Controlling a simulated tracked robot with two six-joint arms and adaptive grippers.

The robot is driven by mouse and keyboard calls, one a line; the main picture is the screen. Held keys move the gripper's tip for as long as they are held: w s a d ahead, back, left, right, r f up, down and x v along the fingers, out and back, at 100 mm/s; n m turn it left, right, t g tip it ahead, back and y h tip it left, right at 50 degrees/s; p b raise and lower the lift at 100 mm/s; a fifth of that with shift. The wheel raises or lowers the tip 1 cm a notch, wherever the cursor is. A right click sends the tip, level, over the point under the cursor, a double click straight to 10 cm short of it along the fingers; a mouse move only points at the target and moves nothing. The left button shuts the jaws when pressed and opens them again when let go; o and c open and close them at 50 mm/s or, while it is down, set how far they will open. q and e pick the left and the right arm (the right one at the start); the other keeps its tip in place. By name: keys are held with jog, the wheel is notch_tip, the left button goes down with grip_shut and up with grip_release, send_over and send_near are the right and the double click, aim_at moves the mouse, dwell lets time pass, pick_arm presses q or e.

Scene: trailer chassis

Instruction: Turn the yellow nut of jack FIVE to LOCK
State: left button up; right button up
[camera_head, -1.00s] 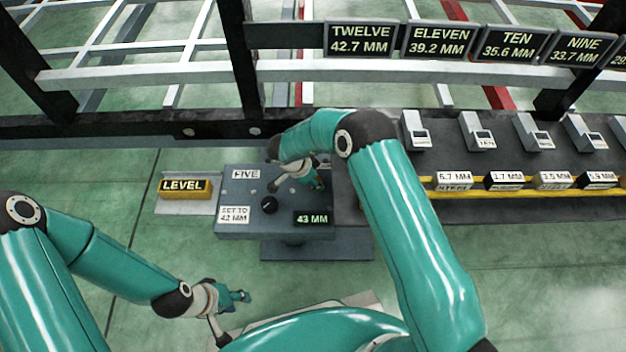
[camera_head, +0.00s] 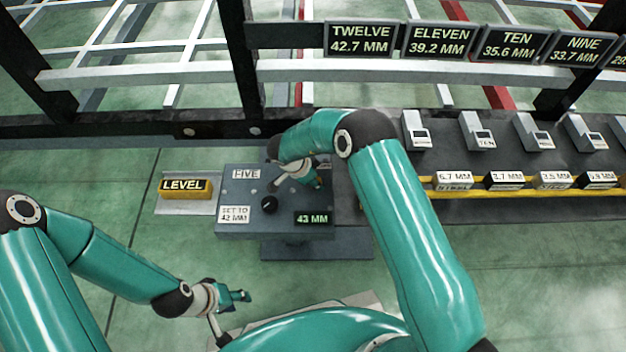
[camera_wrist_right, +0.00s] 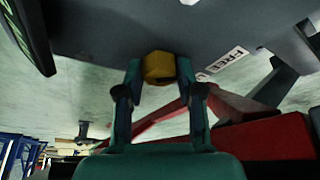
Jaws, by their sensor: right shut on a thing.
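The jack FIVE station (camera_head: 246,200) is a dark grey block in the head view, with a FIVE label (camera_head: 246,174), a SET TO 42 MM label (camera_head: 234,214), a black knob (camera_head: 269,204) and a display reading 43 MM (camera_head: 313,218). In the right wrist view my right gripper (camera_wrist_right: 159,76) has its fingers on both sides of the yellow nut (camera_wrist_right: 159,66), shut on it. A FREE label (camera_wrist_right: 228,60) is right of the nut; no LOCK label can be read. My left gripper (camera_head: 240,296) hangs low at the front, apart from the jack; its finger gap is too small to judge.
A yellow LEVEL display (camera_head: 185,186) stands left of the jack. Display boards (camera_head: 440,41) hang on the dark frame behind. A dark bench with several grey devices (camera_head: 535,140) is at the right. Green floor is clear at the left.

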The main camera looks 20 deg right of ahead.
jog(key=shift+w+r, duration=0.1)
jog(key=shift+w, duration=0.1)
dwell(0.3)
jog(key=o, duration=0.9)
jog(key=shift+o, duration=1)
jog(key=shift+s, duration=0.1)
jog(key=v, duration=1.1)
jog(key=shift+a+r, duration=0.25)
jog(key=shift+r, duration=0.05)
